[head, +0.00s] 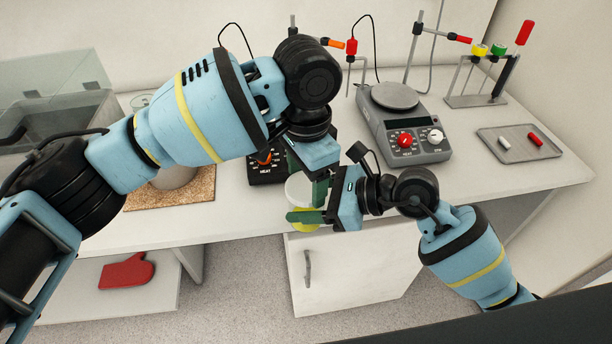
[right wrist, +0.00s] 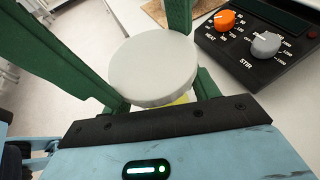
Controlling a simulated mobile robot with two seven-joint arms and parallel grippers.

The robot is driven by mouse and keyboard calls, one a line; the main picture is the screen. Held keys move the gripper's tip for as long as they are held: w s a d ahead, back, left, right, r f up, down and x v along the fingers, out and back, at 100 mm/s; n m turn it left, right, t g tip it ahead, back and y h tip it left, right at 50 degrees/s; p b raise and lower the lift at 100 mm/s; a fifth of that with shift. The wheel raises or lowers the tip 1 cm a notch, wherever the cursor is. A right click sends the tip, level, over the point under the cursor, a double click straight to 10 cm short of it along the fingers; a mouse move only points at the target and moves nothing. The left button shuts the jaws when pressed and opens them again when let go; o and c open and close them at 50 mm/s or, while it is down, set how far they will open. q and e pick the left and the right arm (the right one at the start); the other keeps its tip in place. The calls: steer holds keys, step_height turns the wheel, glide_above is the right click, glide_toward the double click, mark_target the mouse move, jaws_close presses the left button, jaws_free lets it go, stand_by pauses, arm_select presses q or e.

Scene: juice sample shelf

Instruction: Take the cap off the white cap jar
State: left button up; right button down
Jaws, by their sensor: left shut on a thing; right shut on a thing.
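The jar (head: 304,226) has yellow contents and a wide white cap (head: 298,190). It is held in the air by the front edge of the bench. My right gripper (head: 306,215) is shut on the jar's body from the right, below the cap. My left gripper (head: 310,184) reaches down from above and is shut on the cap. In the right wrist view the cap (right wrist: 152,70) appears level, with green fingers around it, and a little yellow of the jar (right wrist: 181,99) shows beneath it. Most of the jar is hidden there. I cannot see a gap between cap and jar.
A black stirrer hot plate (head: 268,168) is just behind the grippers. A grey hot plate (head: 408,125) stands further right, with a tray (head: 515,152) beyond it. A cork mat (head: 140,200) lies on the left. A white cabinet (head: 350,275) is below the bench.

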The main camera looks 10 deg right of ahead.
arm_select(q)
steer(key=shift+r, duration=0.3)
steer(key=shift+r, duration=0.65)
